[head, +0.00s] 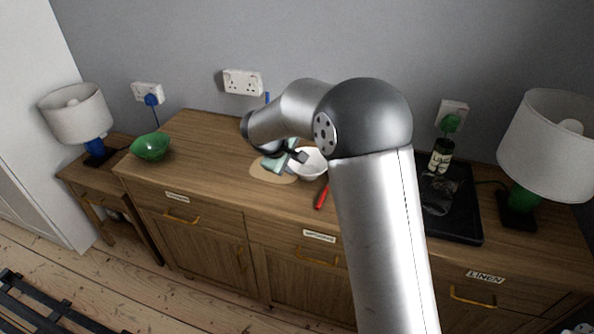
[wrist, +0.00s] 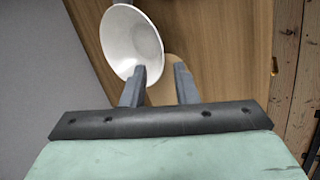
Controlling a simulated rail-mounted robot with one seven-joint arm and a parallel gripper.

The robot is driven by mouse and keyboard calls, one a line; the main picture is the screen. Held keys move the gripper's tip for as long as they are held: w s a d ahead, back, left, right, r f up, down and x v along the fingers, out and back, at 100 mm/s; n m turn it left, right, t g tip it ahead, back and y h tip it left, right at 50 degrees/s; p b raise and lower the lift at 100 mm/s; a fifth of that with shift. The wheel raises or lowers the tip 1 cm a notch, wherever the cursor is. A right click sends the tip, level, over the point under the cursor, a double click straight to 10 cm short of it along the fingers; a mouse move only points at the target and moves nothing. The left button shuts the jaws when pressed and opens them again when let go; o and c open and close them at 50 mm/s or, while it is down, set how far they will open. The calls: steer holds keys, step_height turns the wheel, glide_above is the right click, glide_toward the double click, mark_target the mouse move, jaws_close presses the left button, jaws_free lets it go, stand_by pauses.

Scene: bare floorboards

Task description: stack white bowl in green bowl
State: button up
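The white bowl (head: 313,168) stands on the wooden sideboard near its middle, partly hidden by my arm. It also shows in the wrist view (wrist: 128,38), at the top left. The green bowl (head: 151,147) is at the sideboard's left end and looks empty. My gripper (head: 301,157) is at the white bowl's left rim. In the wrist view, the two fingers (wrist: 160,72) are apart. The left fingertip overlaps the bowl's near rim; the right finger is just outside it. I cannot tell whether they touch the bowl.
A round tan mat (head: 262,173) lies left of the white bowl. A red-handled item (head: 322,197) lies in front. Lamps stand at left (head: 76,116) and right (head: 545,147). The top between the bowls is mostly clear.

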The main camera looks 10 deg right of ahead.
steer(key=s+d+r+m+g+y, duration=0.1)
steer(key=s+d+m, duration=0.1)
steer(key=s, duration=0.7)
steer(key=s+d+r+m+g, duration=0.1)
steer(key=s+d+r+m, duration=0.1)
steer(key=s, duration=0.8)
steer(key=s+d+r+m+g+y, duration=0.1)
steer(key=s+d, duration=0.4)
steer(key=s, duration=0.5)
steer(key=r+m+g, duration=0.1)
steer(key=m, duration=0.1)
steer(key=shift+m+y, duration=0.3)
steer(key=shift+o, duration=0.2)
steer(key=s+f+m+y, duration=0.1)
steer(key=s+m+y, duration=0.1)
steer(key=s, duration=0.6)
steer(key=shift+s+a+f+m+g, duration=0.15)
steer(key=shift+s+f+m+g, duration=0.15)
steer(key=shift+s+f, duration=0.1)
